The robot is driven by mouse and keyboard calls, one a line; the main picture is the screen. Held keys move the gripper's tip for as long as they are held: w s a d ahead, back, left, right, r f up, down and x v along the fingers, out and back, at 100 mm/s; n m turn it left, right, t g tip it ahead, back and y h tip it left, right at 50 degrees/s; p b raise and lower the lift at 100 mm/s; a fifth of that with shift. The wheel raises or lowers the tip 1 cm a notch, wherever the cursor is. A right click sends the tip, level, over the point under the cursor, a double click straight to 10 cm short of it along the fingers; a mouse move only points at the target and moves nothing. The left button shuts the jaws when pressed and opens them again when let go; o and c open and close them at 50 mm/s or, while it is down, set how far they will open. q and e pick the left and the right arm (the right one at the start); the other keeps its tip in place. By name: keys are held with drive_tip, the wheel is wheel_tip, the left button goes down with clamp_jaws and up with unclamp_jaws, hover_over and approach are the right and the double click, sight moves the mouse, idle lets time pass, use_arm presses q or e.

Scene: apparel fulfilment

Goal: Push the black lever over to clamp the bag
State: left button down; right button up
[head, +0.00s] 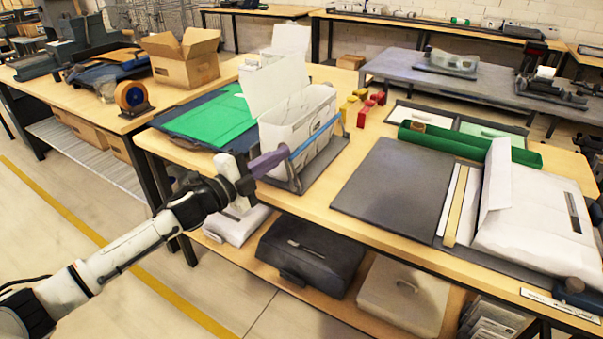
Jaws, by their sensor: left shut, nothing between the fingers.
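A white bag (285,120) stands upright and open on a dark grey base (318,160) at the table's near left part. A blue strip (318,134) runs along its near side. A dark purplish-grey bar (268,163), which looks like the lever, sticks out from the near left corner of the bag's stand. My left gripper (243,188) is shut and empty, right at the outer end of this bar. Whether they touch I cannot tell. The lever's pivot is hard to make out. My right gripper is not in view.
A green folded garment (212,120) lies left of the bag. Red and yellow blocks (364,113) stand behind it. A dark grey mat (395,185) lies to the right, with a white mailer (535,222) beyond. A shelf below holds a black case (310,254).

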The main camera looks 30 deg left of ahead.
use_arm(q)
drive_tip(key=s, duration=1.1)
drive_tip(key=shift+s+d+p, duration=0.2)
drive_tip(key=shift+s+p, duration=0.15)
drive_tip(key=shift+p, duration=0.05)
drive_tip(key=shift+r, duration=0.1)
